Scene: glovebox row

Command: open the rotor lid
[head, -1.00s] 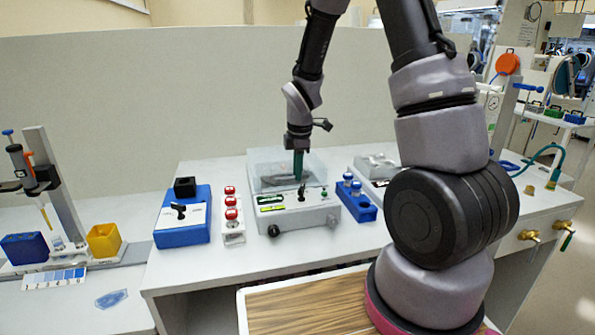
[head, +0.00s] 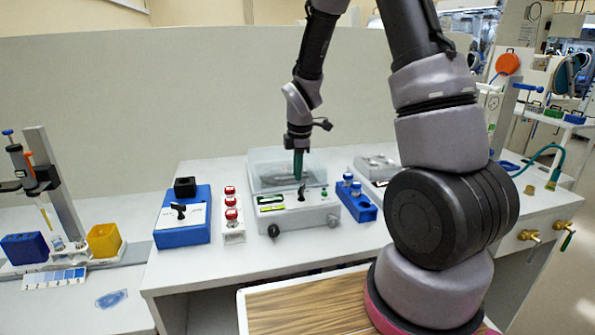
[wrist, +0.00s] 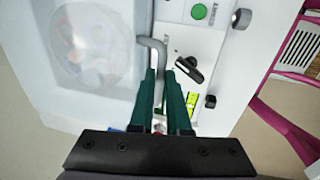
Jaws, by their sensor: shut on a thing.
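The translucent lid (head: 262,176) lies over the top of the white bench machine (head: 300,219) and looks closed. In the wrist view the lid (wrist: 110,92) fills the left side, with a round rotor (wrist: 85,40) blurred beneath it. A grey bent handle (wrist: 153,43) stands at the lid's edge. My gripper (head: 298,178) points down at the lid's front edge. In the wrist view my gripper's green fingers (wrist: 163,82) are shut on the handle, one on each side. The handle's lower part is hidden between the fingers.
The machine's front panel has a black knob (wrist: 188,70) close beside my fingers and a green button (wrist: 199,12). A rack of red-capped vials (head: 232,213) and a blue box (head: 183,222) stand left. A blue rack (head: 357,204) stands close on the right.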

